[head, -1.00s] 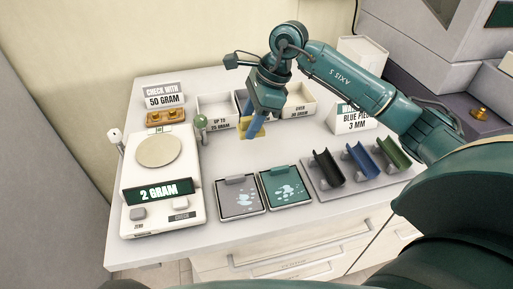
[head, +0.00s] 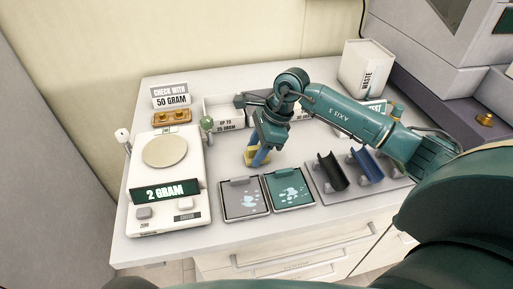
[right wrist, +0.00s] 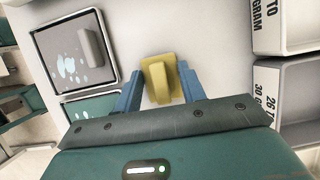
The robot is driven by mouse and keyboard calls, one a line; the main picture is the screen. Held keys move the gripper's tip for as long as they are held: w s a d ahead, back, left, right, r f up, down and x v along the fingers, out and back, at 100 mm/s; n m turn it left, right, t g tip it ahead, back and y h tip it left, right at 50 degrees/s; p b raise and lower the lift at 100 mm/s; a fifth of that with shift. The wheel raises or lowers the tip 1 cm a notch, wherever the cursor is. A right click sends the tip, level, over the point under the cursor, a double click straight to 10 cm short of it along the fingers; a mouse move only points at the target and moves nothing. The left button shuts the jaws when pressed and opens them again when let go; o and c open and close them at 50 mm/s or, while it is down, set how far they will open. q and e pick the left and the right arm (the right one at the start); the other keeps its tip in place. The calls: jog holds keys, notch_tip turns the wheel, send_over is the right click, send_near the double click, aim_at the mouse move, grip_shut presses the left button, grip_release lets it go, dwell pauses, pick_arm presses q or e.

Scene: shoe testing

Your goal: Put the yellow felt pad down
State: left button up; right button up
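The yellow felt pad (head: 249,156) is on or just over the white tabletop, behind the two dark trays. It has a raised yellow grip block. In the right wrist view the pad (right wrist: 158,79) lies between the blue fingers of my right gripper (right wrist: 160,68). The fingers stand apart, wider than the grip block, with gaps on its sides. In the head view my right gripper (head: 261,156) points down at the pad and partly hides it. My left gripper is not in view.
A grey tray (head: 243,212) and a green tray (head: 311,199) lie in front of the pad. A scale (head: 141,214) stands left. A rack with dark and blue channels (head: 331,173) is right. A white bin (head: 209,106) is behind. A waste box (head: 361,70) stands at the back.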

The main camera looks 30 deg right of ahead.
jog(key=o, duration=0.4)
jog(key=shift+o, duration=0.2)
jog(key=shift+r, duration=0.1)
jog(key=shift+r+p, duration=0.2)
jog(key=shift+p, duration=0.2)
jog(key=shift+d+r+b, duration=0.25)
jog(key=shift+r+b, duration=0.05)
jog(key=shift+r, duration=0.05)
jog(key=b+v, duration=0.1)
jog(key=v, duration=1)
jog(key=shift+b, duration=0.35)
jog(key=shift+s+a, duration=0.1)
